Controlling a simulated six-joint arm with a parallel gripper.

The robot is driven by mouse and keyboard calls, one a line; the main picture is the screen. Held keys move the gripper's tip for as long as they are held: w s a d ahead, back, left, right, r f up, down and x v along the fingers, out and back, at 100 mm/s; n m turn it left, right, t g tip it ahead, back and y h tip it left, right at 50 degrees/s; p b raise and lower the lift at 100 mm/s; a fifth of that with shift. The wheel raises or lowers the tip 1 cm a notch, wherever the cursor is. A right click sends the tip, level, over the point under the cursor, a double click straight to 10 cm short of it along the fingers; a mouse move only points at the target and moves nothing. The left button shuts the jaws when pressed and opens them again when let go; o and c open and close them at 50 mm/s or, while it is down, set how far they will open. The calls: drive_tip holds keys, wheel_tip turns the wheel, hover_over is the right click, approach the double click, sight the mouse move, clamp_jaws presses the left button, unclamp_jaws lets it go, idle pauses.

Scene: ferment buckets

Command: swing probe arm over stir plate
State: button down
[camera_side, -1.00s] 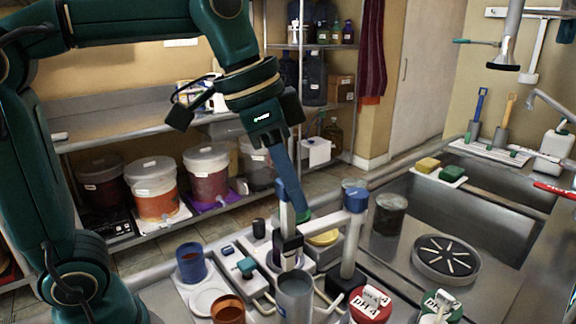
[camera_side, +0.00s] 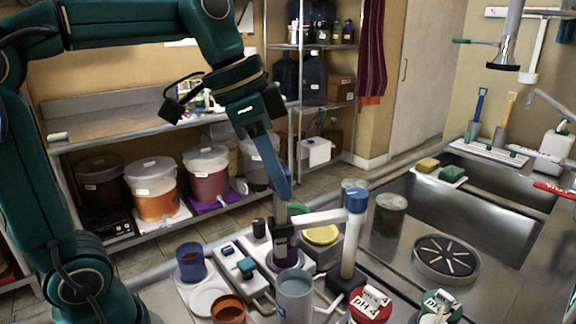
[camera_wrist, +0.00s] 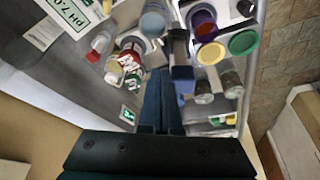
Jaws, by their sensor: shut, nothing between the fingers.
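The probe arm (camera_side: 320,217) is a pale bar reaching left from a white post (camera_side: 351,250) with a blue cap (camera_side: 356,199). A slim upright probe (camera_side: 281,214) stands at its left end, over a small dark purple vessel (camera_side: 284,246). The vessel appears to stand on the white stir plate, mostly hidden behind a grey mug (camera_side: 294,293). My gripper (camera_side: 287,196), with long blue fingers, is shut and empty, its tips beside the top of the probe; contact cannot be told. In the wrist view the fingers (camera_wrist: 160,72) lie left of the dark probe arm (camera_wrist: 181,52).
A blue cup (camera_side: 191,262), an orange cup (camera_side: 228,308), a red-lidded pH 4 jar (camera_side: 370,304) and a green-lidded jar (camera_side: 441,303) crowd the front. The sink (camera_side: 465,215) is at right.

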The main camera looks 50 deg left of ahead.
drive_tip(key=shift+w+a, duration=0.25)
drive_tip(key=shift+a, duration=0.55)
drive_tip(key=shift+w+a, duration=0.25)
drive_tip(key=shift+a, duration=0.5)
drive_tip(key=w+a, duration=0.1)
drive_tip(key=a, duration=0.1)
drive_tip(key=shift+w+a, duration=0.3)
drive_tip(key=shift+w, duration=0.05)
wheel_tip(320, 180, up, 6)
drive_tip(key=s+d, duration=0.1)
idle(0.6)
idle(1.0)
